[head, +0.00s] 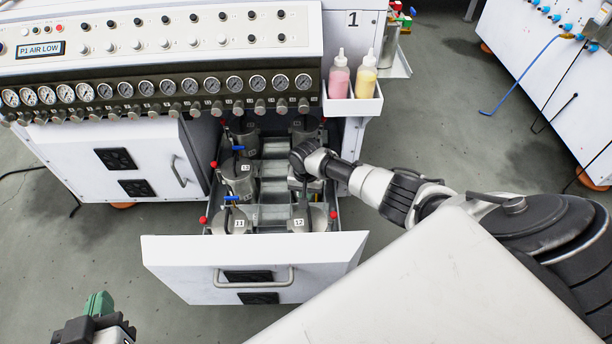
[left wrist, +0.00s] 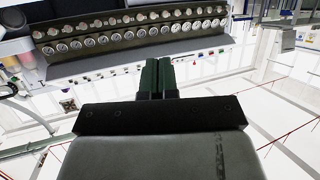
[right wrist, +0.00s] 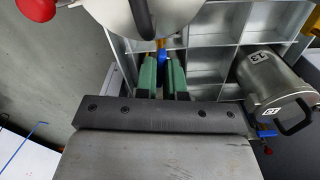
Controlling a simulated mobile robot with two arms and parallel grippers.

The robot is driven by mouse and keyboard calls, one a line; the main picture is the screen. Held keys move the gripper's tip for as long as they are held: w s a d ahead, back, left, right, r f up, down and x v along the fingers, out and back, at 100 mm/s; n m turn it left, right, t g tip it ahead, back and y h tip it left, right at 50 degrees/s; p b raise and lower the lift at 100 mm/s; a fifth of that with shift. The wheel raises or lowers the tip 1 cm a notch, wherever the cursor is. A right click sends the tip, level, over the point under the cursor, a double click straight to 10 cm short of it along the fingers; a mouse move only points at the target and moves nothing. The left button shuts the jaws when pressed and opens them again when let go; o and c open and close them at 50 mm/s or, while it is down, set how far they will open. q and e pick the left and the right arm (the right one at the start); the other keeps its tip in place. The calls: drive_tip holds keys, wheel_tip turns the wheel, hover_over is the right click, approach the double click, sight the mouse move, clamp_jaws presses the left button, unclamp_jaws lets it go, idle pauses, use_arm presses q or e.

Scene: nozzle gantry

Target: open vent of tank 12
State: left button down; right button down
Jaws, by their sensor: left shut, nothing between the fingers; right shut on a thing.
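Tank 12 (head: 308,222) is a metal canister with a black handle, at the front right of the open drawer (head: 255,256). In the right wrist view, the tank at the top (right wrist: 185,14) appears to be the same one. My right gripper (head: 301,182) reaches down just behind tank 12. In the right wrist view its green fingers (right wrist: 162,75) are shut on a blue vent lever (right wrist: 162,54) beside that tank; the lever is mostly hidden. My left gripper (head: 98,304) is shut and empty, low at the left, away from the drawer. Its closed fingers show in the left wrist view (left wrist: 158,78).
Tank 11 (head: 238,224) and tank 13 (head: 238,180) stand at the drawer's left with blue levers. Further tanks stand at the back under the gauge row (head: 180,88). A holder (head: 353,105) with two bottles is at the right. The floor at front left is clear.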

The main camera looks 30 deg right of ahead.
drive_tip(key=shift+n+p, duration=0.4)
drive_tip(key=shift+n, duration=0.2)
use_arm(q)
drive_tip(key=s+a+f+g+y, duration=0.1)
drive_tip(key=s+a+f+g, duration=0.1)
drive_tip(key=s+f+g, duration=0.2)
drive_tip(key=shift+f+g+p, duration=0.25)
drive_tip(key=shift+g+p, duration=0.15)
drive_tip(key=shift+p, duration=0.05)
use_arm(e)
drive_tip(key=shift+n, duration=1.1)
use_arm(q)
drive_tip(key=shift+s, duration=0.15)
use_arm(e)
drive_tip(key=c, duration=1.2)
unclamp_jaws()
